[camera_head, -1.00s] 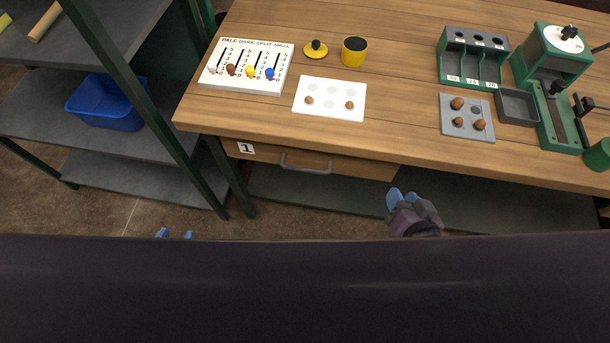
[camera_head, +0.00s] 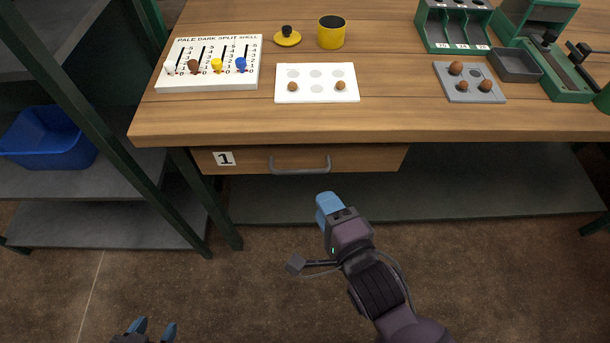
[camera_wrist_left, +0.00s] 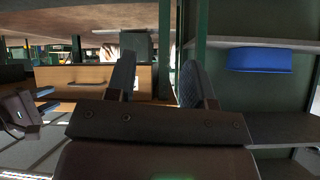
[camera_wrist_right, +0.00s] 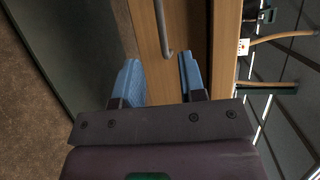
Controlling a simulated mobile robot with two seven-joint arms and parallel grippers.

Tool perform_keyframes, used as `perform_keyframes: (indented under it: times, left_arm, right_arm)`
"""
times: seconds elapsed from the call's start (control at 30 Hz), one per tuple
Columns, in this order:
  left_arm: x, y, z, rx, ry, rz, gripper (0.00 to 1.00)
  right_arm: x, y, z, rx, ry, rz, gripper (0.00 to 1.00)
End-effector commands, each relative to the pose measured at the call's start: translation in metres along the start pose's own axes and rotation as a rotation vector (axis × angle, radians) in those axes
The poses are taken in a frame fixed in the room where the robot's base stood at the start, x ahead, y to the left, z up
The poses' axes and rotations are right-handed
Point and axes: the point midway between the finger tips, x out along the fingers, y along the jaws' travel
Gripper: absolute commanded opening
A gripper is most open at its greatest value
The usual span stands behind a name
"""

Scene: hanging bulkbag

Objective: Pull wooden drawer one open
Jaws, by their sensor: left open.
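Wooden drawer one (camera_head: 240,162), marked with a "1" label, sits under the table top and looks shut. Its grey bar handle (camera_head: 300,167) is on the front. My right gripper (camera_head: 328,206) is below and slightly right of the handle, apart from it. In the right wrist view its blue fingers (camera_wrist_right: 158,78) are spread, and the handle (camera_wrist_right: 165,40) shows beyond and between the tips. My left gripper (camera_head: 153,327) is open and empty at the bottom left, far from the drawer.
The wooden table (camera_head: 400,122) holds a counter board (camera_head: 210,50), a white card (camera_head: 316,84), a yellow cup (camera_head: 331,34) and a grey tray (camera_head: 468,85). A shelf rack with a blue bin (camera_head: 45,140) stands left. Floor in front is open.

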Motion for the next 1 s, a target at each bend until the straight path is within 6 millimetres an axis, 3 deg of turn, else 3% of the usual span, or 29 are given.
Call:
perform_keyframes:
  times: [0.17,0.7,1.0]
  left_arm:
    - [0.002,0.001,-0.001,0.004,0.004,0.002,0.48]
    - [0.004,0.004,0.004,0.038,0.006,0.008,0.48]
    - [0.007,0.005,-0.003,0.052,0.025,0.011,0.48]
  right_arm:
    - [0.010,-0.001,0.001,0.009,-0.003,-0.004,0.37]
    - [0.078,0.001,0.001,0.007,-0.002,0.000,0.37]
    - [0.104,0.000,0.001,0.007,-0.002,-0.002,0.37]
